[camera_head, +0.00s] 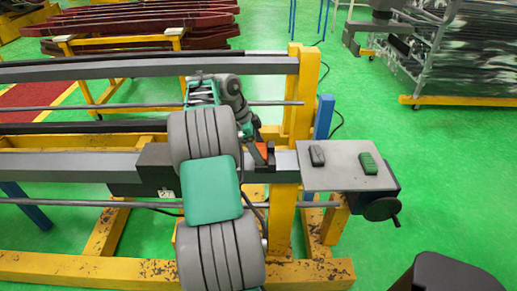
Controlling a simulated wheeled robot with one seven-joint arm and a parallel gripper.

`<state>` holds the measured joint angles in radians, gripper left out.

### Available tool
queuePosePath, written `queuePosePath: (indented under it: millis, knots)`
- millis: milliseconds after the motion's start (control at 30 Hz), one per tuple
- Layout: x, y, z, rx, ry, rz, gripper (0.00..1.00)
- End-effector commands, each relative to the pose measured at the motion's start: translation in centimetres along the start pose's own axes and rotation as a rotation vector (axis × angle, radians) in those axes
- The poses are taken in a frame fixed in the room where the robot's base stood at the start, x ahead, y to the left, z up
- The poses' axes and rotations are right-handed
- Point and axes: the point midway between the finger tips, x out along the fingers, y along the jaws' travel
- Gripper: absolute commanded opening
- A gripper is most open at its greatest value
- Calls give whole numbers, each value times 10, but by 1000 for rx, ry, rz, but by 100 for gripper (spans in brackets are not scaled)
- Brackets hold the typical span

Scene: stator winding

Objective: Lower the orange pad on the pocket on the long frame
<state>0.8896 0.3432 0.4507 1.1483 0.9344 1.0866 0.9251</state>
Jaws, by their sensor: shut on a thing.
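The orange pad (262,150) is small and partly hidden by my gripper. My gripper (260,142) is shut on it, just above or at the long frame's grey beam (70,166), left of the grey plate. Whether the pad touches the beam cannot be told. A small dark upright piece stands right beside the pad. The pocket itself cannot be made out clearly at this size; my arm covers part of the beam to the left.
A grey plate (328,177) at the beam's right end holds a dark grey pad (317,156) and a green pad (368,163). A black handwheel (381,208) sits below it. A yellow post (303,95) rises behind my gripper.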

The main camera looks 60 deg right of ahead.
Motion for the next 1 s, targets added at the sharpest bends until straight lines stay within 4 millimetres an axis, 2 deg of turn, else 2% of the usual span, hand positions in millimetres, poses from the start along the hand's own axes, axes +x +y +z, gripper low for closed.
queuePosePath:
  millis: [33,167,200,400,567,600,700,1000]
  knots:
    - [18,7,7,-16,4,30,40]
    - [18,7,7,-16,4,31,40]
    - [18,7,7,-16,4,32,84]
    - [18,8,8,-16,3,33,100]
    - [18,8,8,-15,2,34,100]
    - [19,8,8,-16,2,35,91]
    - [19,8,8,-16,2,35,100]
    - [19,8,9,-15,1,36,100]
